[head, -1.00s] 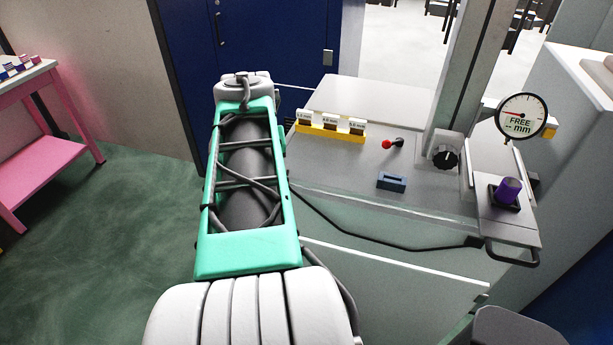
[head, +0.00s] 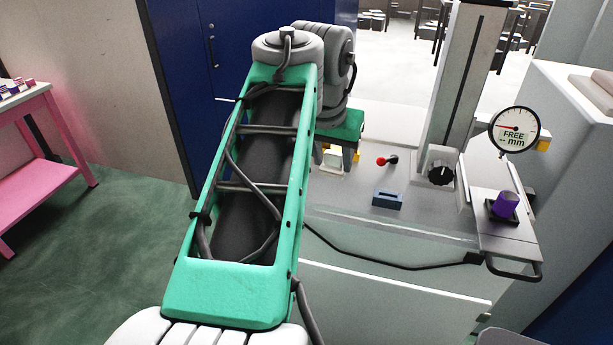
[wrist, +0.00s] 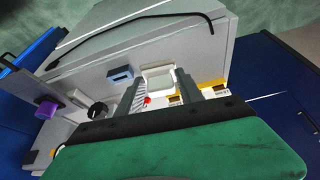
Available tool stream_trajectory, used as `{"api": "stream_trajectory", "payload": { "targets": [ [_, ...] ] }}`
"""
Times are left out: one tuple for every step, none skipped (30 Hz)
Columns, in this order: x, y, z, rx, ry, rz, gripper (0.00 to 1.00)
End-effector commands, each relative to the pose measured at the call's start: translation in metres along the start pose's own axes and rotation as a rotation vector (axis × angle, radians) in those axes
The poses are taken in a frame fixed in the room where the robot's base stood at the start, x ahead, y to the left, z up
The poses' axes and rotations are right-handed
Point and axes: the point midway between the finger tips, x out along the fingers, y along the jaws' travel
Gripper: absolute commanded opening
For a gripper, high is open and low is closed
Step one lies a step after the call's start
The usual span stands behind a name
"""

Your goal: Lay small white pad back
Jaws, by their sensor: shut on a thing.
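The small white pad (wrist: 158,78) sits between the two fingers of my gripper (wrist: 160,86) in the wrist view; the gripper is shut on it. In the head view my gripper (head: 334,160) is above the left part of the grey bench top, with the white pad (head: 332,160) showing between its fingers. The yellow rack (wrist: 213,86) with labelled slots is beside and behind the fingers in the wrist view. In the head view my arm and gripper hide most of that rack. I cannot tell how far the pad is above the bench.
A blue slotted block (head: 388,199), a red-tipped lever (head: 386,160) and a black knob (head: 440,172) are on the bench right of my gripper. A purple piece (head: 506,205) stands on the right-hand plate. The dial (head: 514,131) reads "FREE -- mm". A tall column (head: 466,80) rises behind.

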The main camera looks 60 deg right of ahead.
Motion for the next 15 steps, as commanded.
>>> {"api": "stream_trajectory", "payload": {
  "targets": [
    [0.007, -0.013, -0.007, -0.007, -0.006, 0.0, 0.11],
    [0.013, -0.02, -0.011, -0.006, -0.005, 0.0, 0.11],
    [0.02, -0.029, -0.015, -0.006, -0.006, 0.0, 0.11],
    [0.026, -0.035, -0.019, -0.006, -0.005, 0.001, 0.11],
    [0.031, -0.042, -0.022, -0.006, -0.005, 0.0, 0.11],
    [0.043, -0.048, -0.023, -0.005, -0.005, 0.001, 0.11],
    [0.052, -0.052, -0.023, -0.004, -0.005, 0.002, 0.11],
    [0.059, -0.057, -0.023, -0.003, -0.005, 0.001, 0.11],
    [0.068, -0.062, -0.024, -0.004, -0.005, 0.001, 0.11],
    [0.073, -0.065, -0.025, -0.003, -0.002, 0.001, 0.11],
    [0.079, -0.068, -0.025, -0.002, -0.003, 0.001, 0.11],
    [0.084, -0.07, -0.026, -0.002, -0.001, 0.001, 0.11],
    [0.087, -0.072, -0.026, -0.001, -0.001, 0.001, 0.11],
    [0.089, -0.074, -0.027, 0.0, -0.001, 0.001, 0.11],
    [0.093, -0.076, -0.027, -0.001, 0.0, 0.0, 0.11]
  ]
}}
